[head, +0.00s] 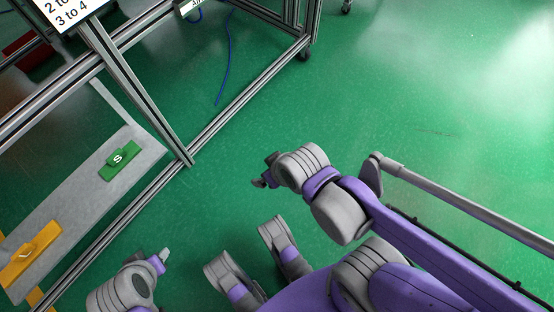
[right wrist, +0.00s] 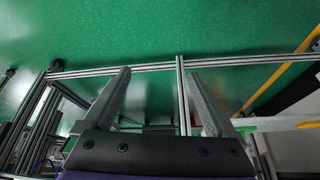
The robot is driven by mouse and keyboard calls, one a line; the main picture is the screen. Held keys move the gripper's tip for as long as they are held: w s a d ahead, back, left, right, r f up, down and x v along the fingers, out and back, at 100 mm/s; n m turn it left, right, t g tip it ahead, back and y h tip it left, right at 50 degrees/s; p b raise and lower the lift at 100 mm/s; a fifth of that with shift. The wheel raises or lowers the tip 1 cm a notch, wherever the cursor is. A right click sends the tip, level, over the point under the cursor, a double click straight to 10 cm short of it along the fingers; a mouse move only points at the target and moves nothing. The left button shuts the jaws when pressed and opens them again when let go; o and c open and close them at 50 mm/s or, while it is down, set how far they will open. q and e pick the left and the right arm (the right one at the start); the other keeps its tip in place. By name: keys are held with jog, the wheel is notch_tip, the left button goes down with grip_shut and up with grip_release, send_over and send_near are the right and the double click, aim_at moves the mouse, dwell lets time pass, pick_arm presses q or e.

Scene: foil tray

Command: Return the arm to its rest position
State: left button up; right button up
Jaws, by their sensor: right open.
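My right gripper (head: 265,172) hangs in front of the metal frame, over the green floor, at the end of the purple and grey arm from the right. In the right wrist view its two grey fingers stand wide apart with nothing between them, so the right gripper (right wrist: 158,98) is open and empty. My left gripper (head: 163,256) shows small at the lower left, near the frame's lower rail. Its fingers are too small to tell whether they are open or shut. I see no foil tray in either view.
An aluminium profile frame (head: 240,112) fills the left side. A blue cable (head: 229,60) hangs at the top. Open green floor (head: 440,110) lies right.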

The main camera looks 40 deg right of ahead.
jog(key=shift+s+d+f+m+g+h, duration=0.1)
jog(key=shift+s+d+m+g+h, duration=0.25)
jog(key=shift+s+d, duration=0.65)
jog(key=shift+a, duration=0.1)
pick_arm(q)
notch_tip(320, 180, up, 27)
jog(key=t+p, duration=0.1)
jog(key=p, duration=2.2)
jog(key=shift+w+f, duration=0.15)
jog(key=shift+w, duration=0.2)
pick_arm(e)
notch_tip(320, 180, up, 27)
jog(key=t, duration=0.1)
jog(key=shift+w+f, duration=0.15)
jog(key=shift+w, duration=0.15)
